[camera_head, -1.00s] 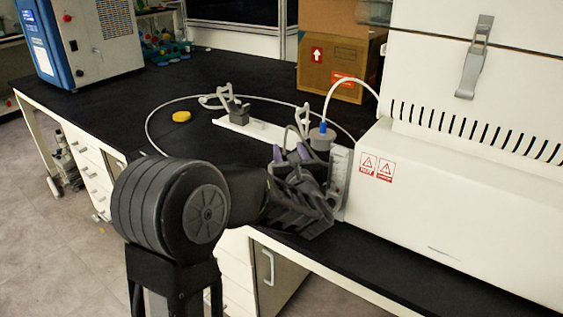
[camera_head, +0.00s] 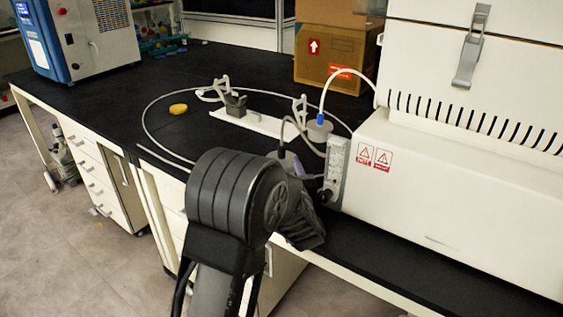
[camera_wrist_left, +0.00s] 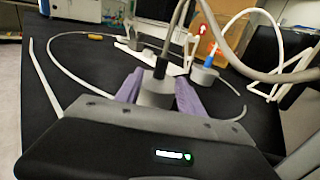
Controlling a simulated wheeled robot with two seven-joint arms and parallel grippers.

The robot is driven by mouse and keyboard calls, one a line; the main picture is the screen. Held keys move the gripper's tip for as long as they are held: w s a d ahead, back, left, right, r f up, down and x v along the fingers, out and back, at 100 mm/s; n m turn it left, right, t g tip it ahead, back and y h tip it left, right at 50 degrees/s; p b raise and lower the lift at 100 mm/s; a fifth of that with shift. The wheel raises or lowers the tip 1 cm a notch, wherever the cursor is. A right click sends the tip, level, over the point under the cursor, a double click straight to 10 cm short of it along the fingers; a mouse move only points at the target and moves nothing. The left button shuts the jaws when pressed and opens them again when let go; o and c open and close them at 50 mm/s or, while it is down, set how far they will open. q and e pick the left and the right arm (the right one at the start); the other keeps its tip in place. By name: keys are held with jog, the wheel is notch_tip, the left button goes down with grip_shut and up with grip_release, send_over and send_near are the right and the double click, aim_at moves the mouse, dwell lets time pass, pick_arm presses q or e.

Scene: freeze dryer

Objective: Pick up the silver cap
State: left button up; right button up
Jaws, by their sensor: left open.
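Two silver-grey caps show. One cap (camera_wrist_left: 156,88), with a dark tube rising from its top, stands between the purple fingers of my left gripper (camera_wrist_left: 158,84) in the left wrist view. The jaws are open on either side of it; I cannot tell whether they touch it. The other silver cap (camera_head: 318,128), with a blue fitting and white tube, is on the black bench beside the freeze dryer. It also shows just behind the gripper in the left wrist view (camera_wrist_left: 204,74). In the head view my left gripper (camera_head: 290,160) is partly hidden by my arm. My right gripper is not in view.
A white rack (camera_head: 250,121) with clamps lies behind, a yellow object (camera_head: 178,108) farther left. A white tube (camera_head: 147,115) loops over the bench. Cardboard boxes (camera_head: 328,65) stand at the back.

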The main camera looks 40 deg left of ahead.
aim_at(282, 155)
pick_arm(q)
jog(key=shift+w+a, duration=0.1)
jog(key=x, duration=0.6)
jog(key=shift+p, duration=0.35)
dwell(0.4)
grip_shut()
dwell(0.3)
dwell(0.4)
